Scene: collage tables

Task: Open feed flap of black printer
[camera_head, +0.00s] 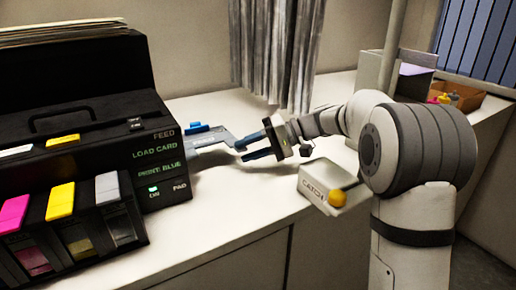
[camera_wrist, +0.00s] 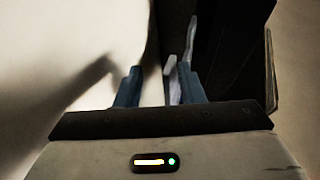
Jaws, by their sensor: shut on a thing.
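The black printer (camera_head: 90,130) stands at the left of the head view, with the lit words FEED, LOAD CARD and PRINT: BLUE on its front. A thin grey-blue piece (camera_head: 208,141), which looks like the feed flap, sticks out at the printer's right side. My gripper (camera_head: 248,148) reaches in from the right, its blue fingers around the flap's outer end, and is shut on it. In the wrist view, a pale thin edge of the flap (camera_wrist: 170,78) shows between my fingers (camera_wrist: 158,84). The dark printer side (camera_wrist: 228,45) is close on the right. The flap's hinge is hidden.
A small blue piece (camera_head: 197,127) shows behind the flap. Ink cartridges (camera_head: 60,201) fill the printer's front. A pale box marked CATCH (camera_head: 312,188) with a yellow ball (camera_head: 336,198) lies near the table's front edge. A grey curtain (camera_head: 275,50) hangs behind. Bare white table (camera_head: 225,195) lies before the flap.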

